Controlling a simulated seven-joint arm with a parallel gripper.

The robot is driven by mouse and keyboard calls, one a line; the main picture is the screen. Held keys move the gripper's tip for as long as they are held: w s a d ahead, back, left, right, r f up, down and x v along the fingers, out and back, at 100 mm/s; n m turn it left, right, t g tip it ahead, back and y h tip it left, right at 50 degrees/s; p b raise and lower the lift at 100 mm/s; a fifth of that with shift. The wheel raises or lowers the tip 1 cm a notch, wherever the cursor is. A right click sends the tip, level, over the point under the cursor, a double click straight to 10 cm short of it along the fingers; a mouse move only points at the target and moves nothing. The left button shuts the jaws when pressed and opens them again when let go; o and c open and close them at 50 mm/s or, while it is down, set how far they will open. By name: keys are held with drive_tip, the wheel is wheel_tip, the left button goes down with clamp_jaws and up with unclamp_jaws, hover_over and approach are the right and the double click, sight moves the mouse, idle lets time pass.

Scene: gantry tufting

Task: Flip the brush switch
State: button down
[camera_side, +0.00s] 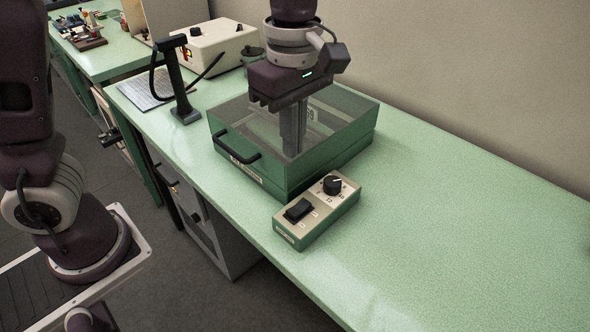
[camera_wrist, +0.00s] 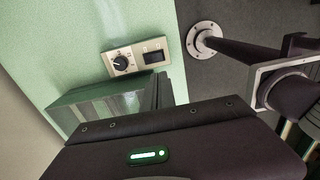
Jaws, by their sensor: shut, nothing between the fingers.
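The brush switch is a black rocker (camera_side: 298,210) on a small green and beige control box (camera_side: 318,215), beside a round black knob (camera_side: 333,185). The box sits on the green bench in front of a glass-topped green case. In the wrist view the rocker (camera_wrist: 154,57) and the knob (camera_wrist: 121,63) show on the box's beige face. My gripper (camera_side: 293,152) is shut and empty, pointing down over the glass-topped case, behind and above the control box. It is apart from the switch.
The green case (camera_side: 290,180) with a clear lid and black front handle stands directly beneath my gripper. Behind it are a white instrument box (camera_side: 212,45) and a black stand (camera_side: 180,85). The bench right of the control box (camera_side: 450,220) is clear.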

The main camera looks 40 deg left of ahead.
sight(293, 211)
wheel_tip(293, 211, down, 14)
drive_tip(key=shift+f, duration=0.1)
idle(0.5)
